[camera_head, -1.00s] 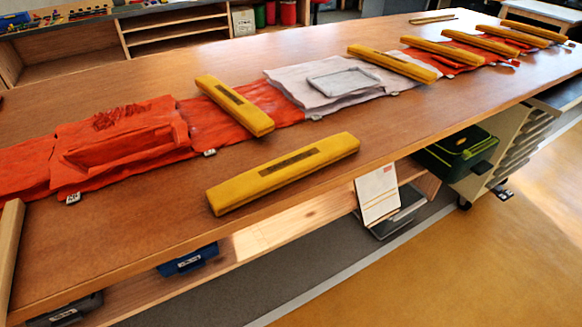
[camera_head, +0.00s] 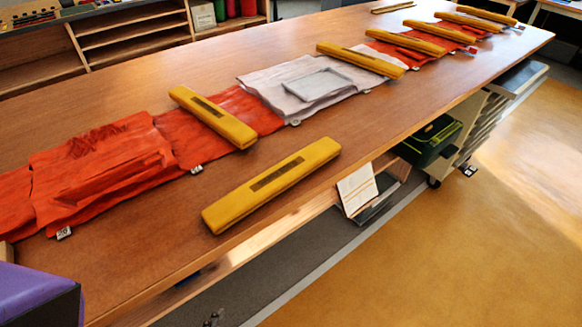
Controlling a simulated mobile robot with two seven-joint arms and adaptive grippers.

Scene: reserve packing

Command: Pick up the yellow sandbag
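Several long yellow sandbags lie on the wooden table. The nearest yellow sandbag (camera_head: 271,185) lies on bare wood by the front edge, apart from the cloths, with a dark label strip on top. A second yellow sandbag (camera_head: 212,117) lies across the orange cloth (camera_head: 259,105). A third yellow sandbag (camera_head: 360,60) lies at the far side of the pale grey cloth (camera_head: 280,91). Several more yellow sandbags (camera_head: 412,43) lie at the far end, mostly on orange cloth. Neither gripper is in view.
The wooden table (camera_head: 130,255) has bare room around the nearest sandbag. A folded orange cloth (camera_head: 95,175) covers its left part. A purple and black block (camera_head: 35,290) fills the lower left corner; I cannot tell what it is. A green bin (camera_head: 430,140) stands below the table at right.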

